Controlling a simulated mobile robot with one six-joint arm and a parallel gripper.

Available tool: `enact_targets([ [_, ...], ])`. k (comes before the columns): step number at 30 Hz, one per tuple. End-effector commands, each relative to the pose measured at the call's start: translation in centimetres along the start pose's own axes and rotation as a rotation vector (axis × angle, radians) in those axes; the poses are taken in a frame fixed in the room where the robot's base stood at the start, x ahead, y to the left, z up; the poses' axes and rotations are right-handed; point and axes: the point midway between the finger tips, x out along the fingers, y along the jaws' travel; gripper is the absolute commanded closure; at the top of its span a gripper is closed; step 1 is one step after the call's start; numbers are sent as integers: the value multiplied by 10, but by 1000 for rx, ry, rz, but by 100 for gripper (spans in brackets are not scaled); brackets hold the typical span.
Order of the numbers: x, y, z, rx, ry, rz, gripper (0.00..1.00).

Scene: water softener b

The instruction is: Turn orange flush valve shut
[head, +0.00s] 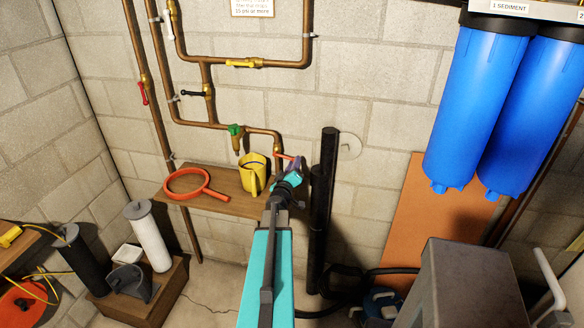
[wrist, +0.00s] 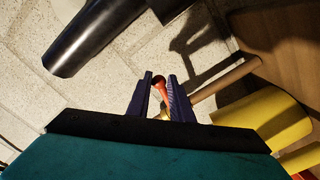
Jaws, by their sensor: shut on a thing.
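The orange flush valve handle (head: 284,156) shows at the lower end of the copper pipe, above the right part of the wooden shelf. My gripper (head: 297,166) reaches it from below and in front, and partly hides the valve. In the wrist view the orange handle (wrist: 161,91) stands between the two dark fingers of my gripper (wrist: 160,86), which are shut on it. A copper pipe (wrist: 225,80) runs behind it to the right. The valve body is mostly hidden by the fingers.
A black drain pipe (head: 328,180) stands close to the right of my gripper. A yellow pitcher (head: 252,172) and an orange ring wrench (head: 203,192) are on the shelf (head: 240,206), to the left. Blue filter housings (head: 474,105) hang at the upper right.

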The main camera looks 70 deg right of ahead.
Motion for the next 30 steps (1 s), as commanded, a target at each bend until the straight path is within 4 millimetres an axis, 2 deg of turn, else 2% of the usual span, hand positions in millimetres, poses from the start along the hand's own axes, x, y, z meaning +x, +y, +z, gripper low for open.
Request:
enact_targets([
  [7,0,11,-10,1,4,1,92],
  [17,0,10,-11,0,5,-2,92],
  [18,0,10,-11,0,5,-2,74],
  [21,0,9,-10,0,5,-2,58],
  [30,0,10,-9,0,3,-2,58],
])
